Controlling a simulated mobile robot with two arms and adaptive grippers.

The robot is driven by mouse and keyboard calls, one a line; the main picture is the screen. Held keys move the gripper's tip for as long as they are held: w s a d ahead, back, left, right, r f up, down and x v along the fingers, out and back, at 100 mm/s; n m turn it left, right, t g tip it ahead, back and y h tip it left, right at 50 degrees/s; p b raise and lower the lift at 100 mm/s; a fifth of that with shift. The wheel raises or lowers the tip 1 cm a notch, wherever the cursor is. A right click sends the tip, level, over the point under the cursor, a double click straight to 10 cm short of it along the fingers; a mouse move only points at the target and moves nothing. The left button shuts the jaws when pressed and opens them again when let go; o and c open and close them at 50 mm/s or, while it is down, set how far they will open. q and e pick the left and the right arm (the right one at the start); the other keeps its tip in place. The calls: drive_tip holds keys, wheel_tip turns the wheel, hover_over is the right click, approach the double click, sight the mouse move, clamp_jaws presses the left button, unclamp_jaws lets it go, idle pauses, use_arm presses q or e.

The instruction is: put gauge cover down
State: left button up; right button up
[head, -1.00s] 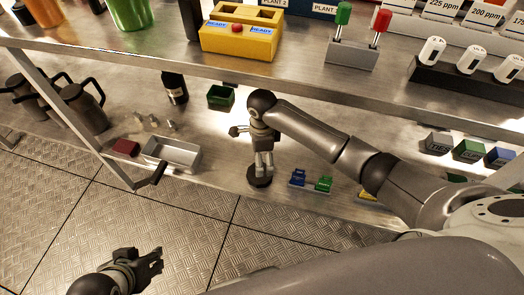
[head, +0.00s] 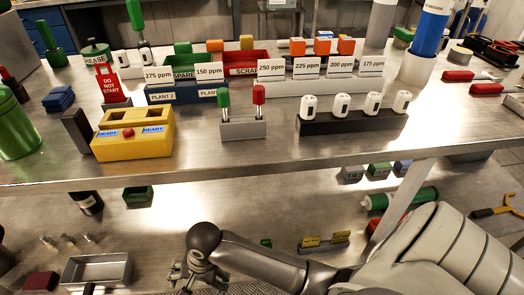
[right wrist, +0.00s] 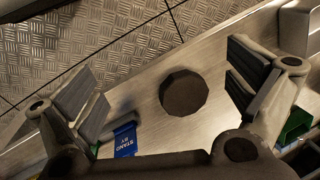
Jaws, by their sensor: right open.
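A dark, many-sided disc (right wrist: 183,92), which looks like the gauge cover, lies on the metal lower shelf in the right wrist view. My right gripper (right wrist: 178,88) is open, with one finger on each side of the disc and clear space between. In the head view my right gripper (head: 198,276) hangs at the bottom edge, over the lower shelf. The disc does not show in the head view. My left gripper is out of view.
A blue "STAND BY" block (right wrist: 125,140) and a green block (right wrist: 296,124) are near the fingers. A grey tray (head: 97,270) stands left on the lower shelf. Above, the upper shelf holds a yellow box (head: 133,134) and a black rack (head: 350,121) of white cylinders.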

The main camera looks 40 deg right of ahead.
drive_tip(key=s+d+r+n+t+h, duration=0.1)
drive_tip(key=s+d+r+n, duration=0.1)
drive_tip(key=s+d+n, duration=0.3)
drive_tip(key=s+d+r+n+t+h, duration=0.1)
drive_tip(key=s+d+r+n, duration=0.2)
drive_tip(key=s+d+n, duration=0.2)
drive_tip(key=s+n, duration=0.1)
drive_tip(key=s, duration=0.2)
drive_tip(key=shift+s+d+r+n+t, duration=0.15)
drive_tip(key=shift+s+r+n+t, duration=0.15)
drive_tip(key=shift+s+r, duration=0.05)
